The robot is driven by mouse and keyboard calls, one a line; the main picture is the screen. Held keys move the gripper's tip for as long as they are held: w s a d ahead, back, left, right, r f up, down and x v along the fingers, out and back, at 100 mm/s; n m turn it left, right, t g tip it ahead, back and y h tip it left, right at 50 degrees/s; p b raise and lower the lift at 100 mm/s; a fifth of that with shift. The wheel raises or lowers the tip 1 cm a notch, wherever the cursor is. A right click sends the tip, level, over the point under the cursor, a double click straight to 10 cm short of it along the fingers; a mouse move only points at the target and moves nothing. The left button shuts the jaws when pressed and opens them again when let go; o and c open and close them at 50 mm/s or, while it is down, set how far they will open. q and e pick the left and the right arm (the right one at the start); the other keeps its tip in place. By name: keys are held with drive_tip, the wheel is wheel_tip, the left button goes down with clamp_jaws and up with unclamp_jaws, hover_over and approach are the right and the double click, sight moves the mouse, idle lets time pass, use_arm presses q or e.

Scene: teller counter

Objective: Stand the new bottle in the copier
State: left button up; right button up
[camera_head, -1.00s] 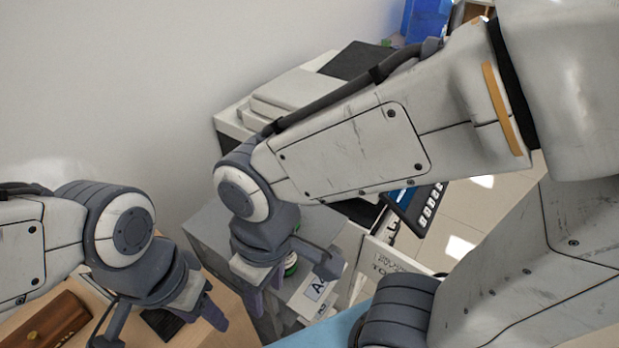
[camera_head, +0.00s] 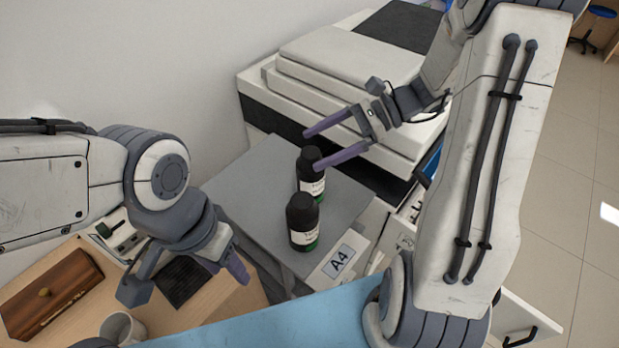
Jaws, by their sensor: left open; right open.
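Two dark bottles with white and green labels stand upright on a grey top beside the copier (camera_head: 345,62). The nearer bottle (camera_head: 303,222) is close to the A4 label, and the farther bottle (camera_head: 312,185) is just behind it. I cannot tell which is the new one. My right gripper (camera_head: 309,149) is open at the farther bottle's cap. One finger overlaps the cap in the picture and the other lies behind it; contact cannot be told. My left gripper (camera_head: 188,280) is open and empty over the wooden desk at the left.
The grey top (camera_head: 250,178) is clear left of the bottles. An open drawer (camera_head: 402,235) is to their right. A brown wooden box (camera_head: 50,292), a dark pad (camera_head: 183,282) and a mug (camera_head: 122,328) are on the desk. A blue surface (camera_head: 270,318) runs along the front.

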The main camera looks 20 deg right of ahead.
drive_tip(key=w+d+m+t, duration=0.1)
drive_tip(key=d, duration=0.1)
approach(298, 175)
wheel_tip(298, 175, down, 4)
drive_tip(key=w+a, duration=0.2)
drive_tip(key=shift+m+y, duration=0.3)
drive_tip(key=shift+m, duration=0.1)
drive_tip(key=p+x, duration=0.2)
drive_tip(key=x, duration=0.5)
drive_tip(key=shift+r, duration=0.1)
clamp_jaws()
drive_tip(key=shift+r, duration=0.1)
